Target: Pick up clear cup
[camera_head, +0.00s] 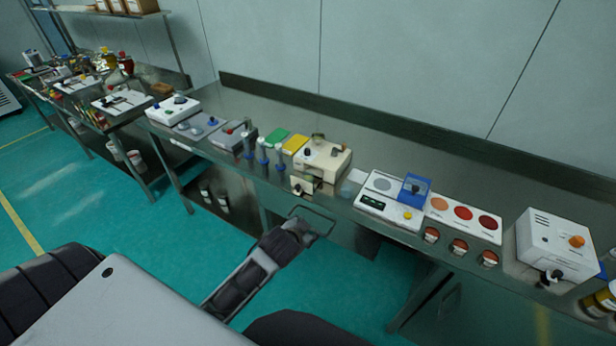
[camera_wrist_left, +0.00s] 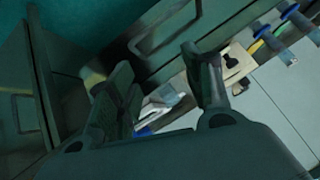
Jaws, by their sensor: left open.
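A small pale, see-through shape that looks like the clear cup (camera_head: 348,188) stands at the bench's front edge, between the cream machine (camera_head: 322,160) and the white scale (camera_head: 385,196). It is too small to make out its rim or contents. My left gripper (camera_head: 313,218) is open and empty, in front of the bench edge, to the lower left of the cup and apart from it. In the left wrist view the two fingers (camera_wrist_left: 158,68) are spread, with a pale bluish thing visible beyond them that I cannot identify for sure. My right gripper is not in view.
Blue-based posts (camera_head: 263,155) stand left of the cream machine. The bench behind is clear.

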